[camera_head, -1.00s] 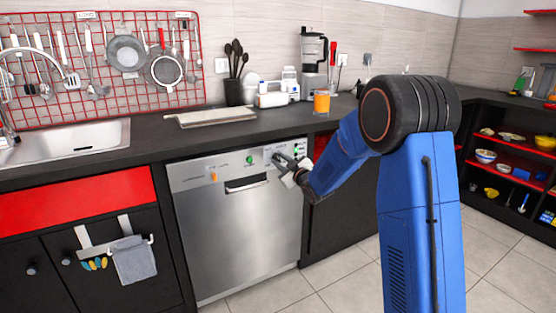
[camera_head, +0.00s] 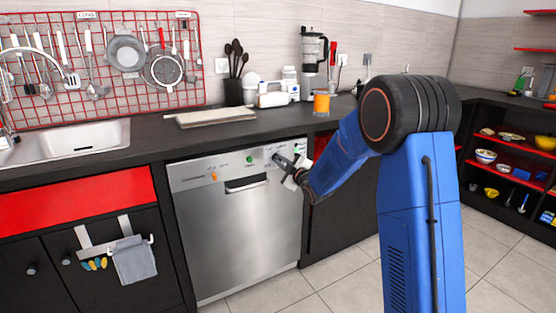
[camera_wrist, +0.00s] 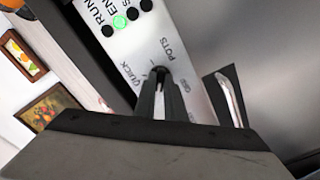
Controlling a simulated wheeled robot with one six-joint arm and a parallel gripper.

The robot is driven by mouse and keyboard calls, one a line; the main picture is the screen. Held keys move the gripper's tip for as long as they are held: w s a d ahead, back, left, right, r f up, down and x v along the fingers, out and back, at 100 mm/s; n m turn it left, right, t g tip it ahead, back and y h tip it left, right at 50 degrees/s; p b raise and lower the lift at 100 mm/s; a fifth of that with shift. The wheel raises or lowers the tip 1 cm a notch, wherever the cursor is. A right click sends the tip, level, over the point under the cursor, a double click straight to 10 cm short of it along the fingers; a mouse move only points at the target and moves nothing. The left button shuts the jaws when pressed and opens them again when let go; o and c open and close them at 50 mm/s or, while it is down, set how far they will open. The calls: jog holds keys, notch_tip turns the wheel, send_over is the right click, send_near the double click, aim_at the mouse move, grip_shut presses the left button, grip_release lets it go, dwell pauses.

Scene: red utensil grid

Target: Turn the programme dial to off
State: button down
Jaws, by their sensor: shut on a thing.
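The programme dial (camera_wrist: 160,71) is a small dark knob on the pale control strip. Labels reading POTS and QUICK stand around it, and another label on the right is too blurred to read. My gripper (camera_wrist: 160,84) is shut on the dial, with its dark fingers covering much of it. The dial's pointer and the off mark cannot be made out. In the head view, my gripper (camera_head: 279,158) reaches the upper right of the steel dishwasher (camera_head: 235,235), and the dial is mostly hidden behind the fingers.
A green lit lamp (camera_wrist: 120,23) sits among dark ones beside the dial. The dishwasher's handle recess (camera_head: 246,184) and an orange part (camera_head: 214,176) are left of my gripper. The worktop (camera_head: 225,133) overhangs the panel. The floor (camera_head: 285,292) in front is clear.

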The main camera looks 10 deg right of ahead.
jog(key=n, duration=0.4)
jog(key=shift+n, duration=0.3)
dwell(0.3)
jog(key=shift+n, duration=1.2)
jog(key=c, duration=1.7)
grip_release()
jog(key=shift+s, duration=0.1)
jog(key=shift+v, duration=3.45)
jog(key=shift+d+r, duration=0.1)
